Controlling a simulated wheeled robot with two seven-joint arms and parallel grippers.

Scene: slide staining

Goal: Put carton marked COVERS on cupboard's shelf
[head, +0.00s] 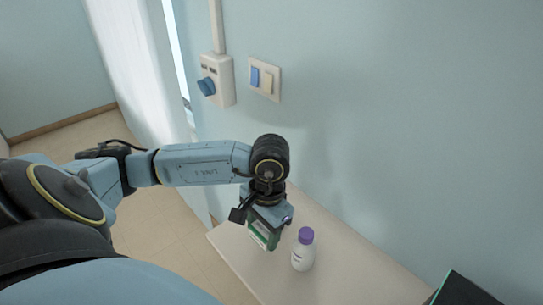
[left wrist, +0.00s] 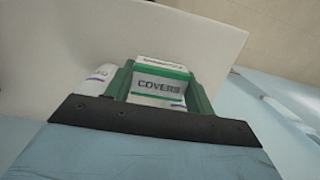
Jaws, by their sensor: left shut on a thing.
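The carton marked COVERS (left wrist: 160,88) is white with green bands and shows between the green fingers of my left gripper (left wrist: 158,80) in the left wrist view. In the head view my left gripper (head: 264,232) points down over the left end of a pale tabletop, shut on the carton. The carton is mostly hidden there by the gripper. I cannot tell whether it touches the tabletop. The cupboard and its shelf cannot be made out in either view. My right gripper is not in view.
A white bottle with a purple cap (head: 303,250) stands on the pale tabletop (head: 340,262), just right of my left gripper. A dark object with a green edge (head: 463,291) is at the lower right. The wall with switches (head: 264,79) rises behind the table.

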